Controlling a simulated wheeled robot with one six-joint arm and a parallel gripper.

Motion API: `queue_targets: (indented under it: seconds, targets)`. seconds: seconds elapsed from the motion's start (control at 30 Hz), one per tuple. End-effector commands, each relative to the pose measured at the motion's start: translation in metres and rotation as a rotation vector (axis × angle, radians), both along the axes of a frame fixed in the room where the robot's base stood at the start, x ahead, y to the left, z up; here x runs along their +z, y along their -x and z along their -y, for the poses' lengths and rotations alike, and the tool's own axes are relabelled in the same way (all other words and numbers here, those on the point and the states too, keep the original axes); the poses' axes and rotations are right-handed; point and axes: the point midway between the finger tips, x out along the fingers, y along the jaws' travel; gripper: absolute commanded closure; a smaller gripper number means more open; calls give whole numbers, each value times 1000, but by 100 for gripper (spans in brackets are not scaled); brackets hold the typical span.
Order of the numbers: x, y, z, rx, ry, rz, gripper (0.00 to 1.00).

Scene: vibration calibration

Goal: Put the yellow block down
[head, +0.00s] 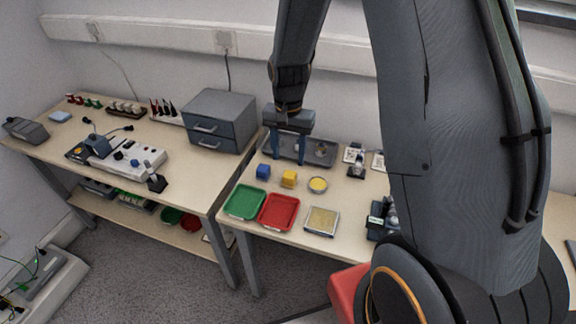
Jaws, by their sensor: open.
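The yellow block (289,179) sits on the light wooden table, between the blue block and a round dish with yellow contents. It stands just behind the red tray. My gripper (288,160) points down above and behind the yellow block, in front of the grey metal tray. Its two blue-grey fingers are apart and nothing shows between them. The exact gap between the fingertips and the block is hard to tell from this view.
The blue block (263,171) is left of the yellow one. The round dish (317,185) is close right. A grey metal tray (322,152) lies behind. A grey drawer cabinet (218,119) stands left.

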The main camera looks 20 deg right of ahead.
Motion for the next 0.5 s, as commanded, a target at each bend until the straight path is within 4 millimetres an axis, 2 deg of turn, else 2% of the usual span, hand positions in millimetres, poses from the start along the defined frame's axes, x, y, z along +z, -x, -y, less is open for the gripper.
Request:
queue_targets:
  seconds: [0.27, 0.37, 0.5]
  targets:
    - [23, 5, 0, 23, 0, 5, 49]
    - [38, 23, 1, 92, 0, 17, 49]
    - [66, 67, 2, 260, 5, 45, 49]
